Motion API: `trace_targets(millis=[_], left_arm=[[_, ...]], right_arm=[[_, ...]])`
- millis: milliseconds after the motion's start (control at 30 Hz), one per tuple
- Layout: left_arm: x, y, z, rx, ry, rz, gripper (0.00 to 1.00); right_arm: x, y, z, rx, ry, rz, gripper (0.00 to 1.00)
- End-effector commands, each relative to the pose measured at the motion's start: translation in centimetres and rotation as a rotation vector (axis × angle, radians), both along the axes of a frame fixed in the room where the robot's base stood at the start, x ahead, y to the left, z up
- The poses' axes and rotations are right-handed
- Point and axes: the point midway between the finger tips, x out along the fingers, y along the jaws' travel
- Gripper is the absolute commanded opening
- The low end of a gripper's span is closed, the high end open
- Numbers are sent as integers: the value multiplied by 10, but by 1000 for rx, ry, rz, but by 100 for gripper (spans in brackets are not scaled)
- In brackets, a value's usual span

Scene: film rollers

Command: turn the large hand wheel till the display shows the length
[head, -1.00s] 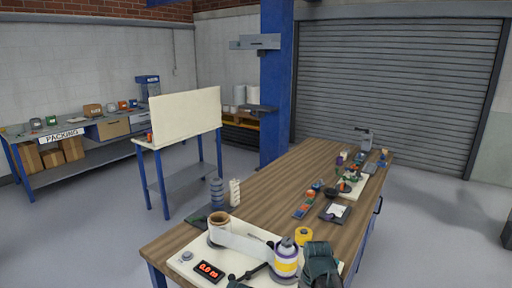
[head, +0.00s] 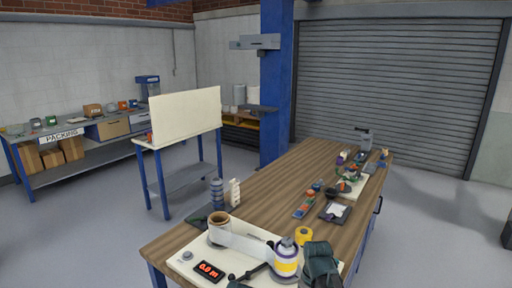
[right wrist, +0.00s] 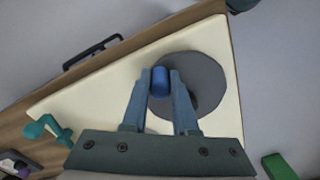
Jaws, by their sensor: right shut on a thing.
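The large hand wheel is a grey disc (right wrist: 207,88) with a blue knob (right wrist: 160,82) in the right wrist view. My right gripper (right wrist: 160,88) is shut on this knob, one finger on each side. In the head view my dark teal right gripper arm (head: 320,265) is at the table's front, and the wheel is hidden there. The black display (head: 209,271) lies on the cream board with red digits that look like 6.0 m, small and blurred. A film roll (head: 219,230) feeds a white web (head: 245,243) towards a white, yellow-banded roller (head: 286,264).
The cream board (head: 184,265) lies on the wooden table (head: 250,205). A yellow tape roll (head: 303,235) stands close to my right arm.

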Motion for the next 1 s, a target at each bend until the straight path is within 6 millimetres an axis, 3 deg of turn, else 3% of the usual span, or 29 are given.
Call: trace_targets(millis=[267, 567, 1000], left_arm=[[0, 0, 0, 0, 0, 0, 66], [0, 0, 0, 0, 0, 0, 66], [0, 0, 0, 0, 0, 0, 66]], right_arm=[[3, 0, 0, 0, 0, 0, 1], [24, -1, 0, 0, -2, 0, 0], [27, 1, 0, -1, 0, 0, 0]])
